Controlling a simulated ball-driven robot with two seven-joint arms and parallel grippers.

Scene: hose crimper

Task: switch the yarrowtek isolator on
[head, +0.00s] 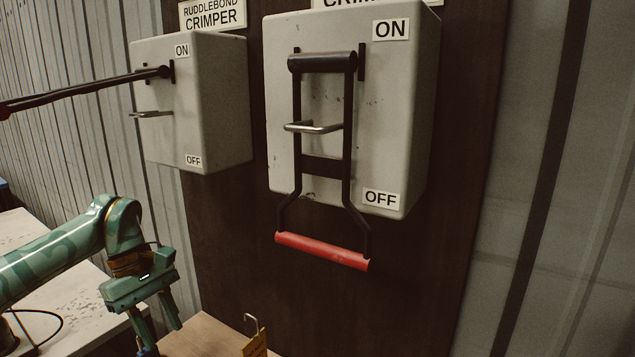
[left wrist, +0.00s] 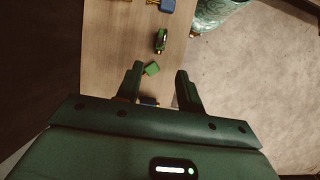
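A grey isolator box (head: 395,130) hangs on the dark panel, marked ON at the top and OFF at the bottom. The top of its name sign (head: 350,3) is cut off, with only part of "CRIMPER" showing, so I cannot read a Yarrowtek name. Its black lever frame (head: 347,190) hangs down from the upper pivot, with the red grip (head: 321,250) below the box at the OFF end. My left gripper (head: 155,325) is low at the left, open and apart from the lever. Its open fingers also show in the left wrist view (left wrist: 158,85). My right gripper is not in view.
Left of it hangs a second box (head: 215,110) signed "RUDDLEBOND CRIMPER" (head: 213,14); its lever (head: 85,90) sticks out towards the left. Metal loops (head: 318,127) protrude from both boxes. A wooden table (left wrist: 115,40) below carries small green items (left wrist: 160,40).

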